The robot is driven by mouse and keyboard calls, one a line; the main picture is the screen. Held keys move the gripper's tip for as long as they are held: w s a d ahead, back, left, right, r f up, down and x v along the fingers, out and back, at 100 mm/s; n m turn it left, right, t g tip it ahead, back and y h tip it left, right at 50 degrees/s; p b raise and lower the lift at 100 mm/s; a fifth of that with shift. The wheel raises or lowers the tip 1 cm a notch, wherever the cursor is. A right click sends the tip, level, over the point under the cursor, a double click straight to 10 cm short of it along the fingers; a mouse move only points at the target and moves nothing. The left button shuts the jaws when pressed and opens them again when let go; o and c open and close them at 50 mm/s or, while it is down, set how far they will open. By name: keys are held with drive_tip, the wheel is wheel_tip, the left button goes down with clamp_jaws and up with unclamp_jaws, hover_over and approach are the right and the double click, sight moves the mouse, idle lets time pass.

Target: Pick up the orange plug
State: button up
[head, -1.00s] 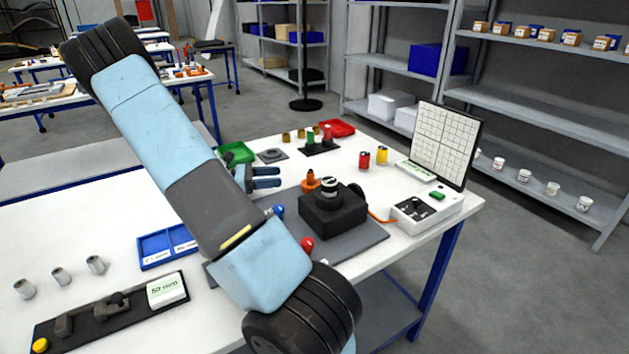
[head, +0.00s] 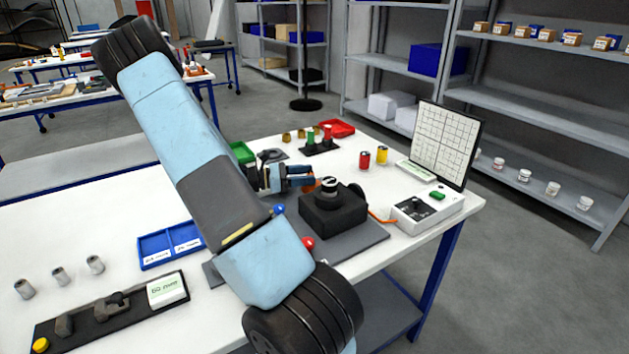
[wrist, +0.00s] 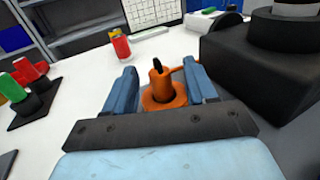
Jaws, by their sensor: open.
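The orange plug (wrist: 161,85) stands upright between the two blue fingers of my gripper (wrist: 160,92) in the wrist view, with a wide orange base and a dark tip. A gap shows on each side of it, so my gripper is open around it and not clamped. In the head view my gripper (head: 301,178) is at the plug's place, left of the black block, and the fingers hide most of the plug (head: 309,182). An orange cable runs from the plug side toward the right in the wrist view.
A black block with a round fitting (head: 331,208) stands close right of my gripper on a grey mat (head: 362,238). A white control box (head: 428,208) and a gridded panel (head: 446,143) stand farther right. Red and yellow cans (head: 382,156) stand behind. A blue tray (head: 168,246) lies left.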

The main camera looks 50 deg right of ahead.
drive_tip(key=x, duration=0.4)
drive_tip(key=shift+a, duration=0.1)
clamp_jaws()
idle(0.3)
